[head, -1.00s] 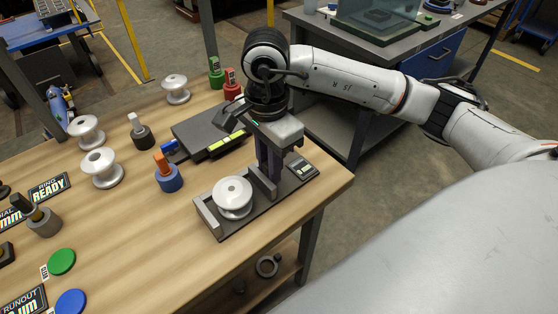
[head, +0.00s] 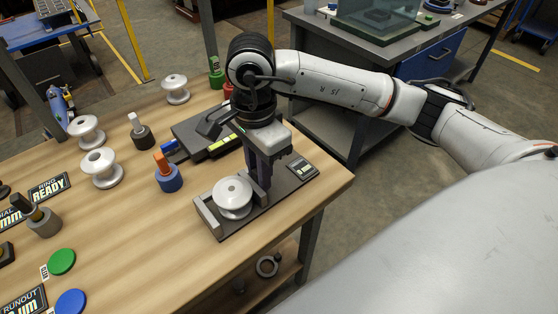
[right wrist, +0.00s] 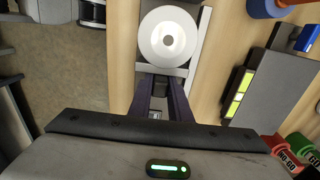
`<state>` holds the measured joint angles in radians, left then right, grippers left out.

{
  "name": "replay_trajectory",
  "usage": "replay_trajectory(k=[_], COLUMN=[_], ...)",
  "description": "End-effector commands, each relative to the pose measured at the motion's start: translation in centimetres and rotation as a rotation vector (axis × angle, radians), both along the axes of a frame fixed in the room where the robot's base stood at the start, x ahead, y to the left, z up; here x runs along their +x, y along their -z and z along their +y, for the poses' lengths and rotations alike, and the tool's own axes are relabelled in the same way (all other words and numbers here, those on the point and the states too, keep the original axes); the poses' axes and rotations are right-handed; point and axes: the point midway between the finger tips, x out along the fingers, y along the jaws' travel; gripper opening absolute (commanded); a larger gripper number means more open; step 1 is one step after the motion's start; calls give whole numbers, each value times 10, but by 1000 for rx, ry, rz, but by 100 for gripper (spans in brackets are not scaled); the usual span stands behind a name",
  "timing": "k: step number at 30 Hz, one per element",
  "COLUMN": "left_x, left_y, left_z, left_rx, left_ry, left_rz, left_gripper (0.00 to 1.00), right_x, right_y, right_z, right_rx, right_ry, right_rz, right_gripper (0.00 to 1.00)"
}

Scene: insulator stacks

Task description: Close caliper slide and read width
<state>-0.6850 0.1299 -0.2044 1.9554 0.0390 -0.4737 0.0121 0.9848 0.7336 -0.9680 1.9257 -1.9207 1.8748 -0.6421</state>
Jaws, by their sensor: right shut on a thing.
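The caliper (head: 222,231) is a dark grey fixture near the table's right front edge, with a fixed jaw (head: 206,217) at its left end and a small display (head: 302,168) at its right. A white spool-shaped insulator (head: 232,192) stands upright between the jaws; its round top also shows in the right wrist view (right wrist: 168,38). My right gripper (head: 259,190) points down and is shut on the caliper slide, just right of the insulator. Its fingers (right wrist: 165,82) hide most of the slide. The display's reading is too small to read.
Behind the caliper lies a dark flat device (head: 205,133) with yellow-green strips. A blue plug gauge with an orange top (head: 168,175), a black one (head: 141,134) and more white insulators (head: 101,168) stand to the left. Bare wood lies left of the caliper.

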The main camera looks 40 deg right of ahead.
Motion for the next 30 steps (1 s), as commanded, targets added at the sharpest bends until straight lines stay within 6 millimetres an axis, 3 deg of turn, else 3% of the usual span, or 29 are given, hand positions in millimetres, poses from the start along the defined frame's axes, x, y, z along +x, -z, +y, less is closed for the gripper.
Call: replay_trajectory(k=[30], left_x=[0], left_y=[1], left_z=[0], left_rx=[1], left_ry=[-1], left_rz=[1], left_gripper=[31], right_x=[-2], right_y=[1], right_z=[20], right_rx=[3], right_ry=[-1], right_rz=[2], right_gripper=[0])
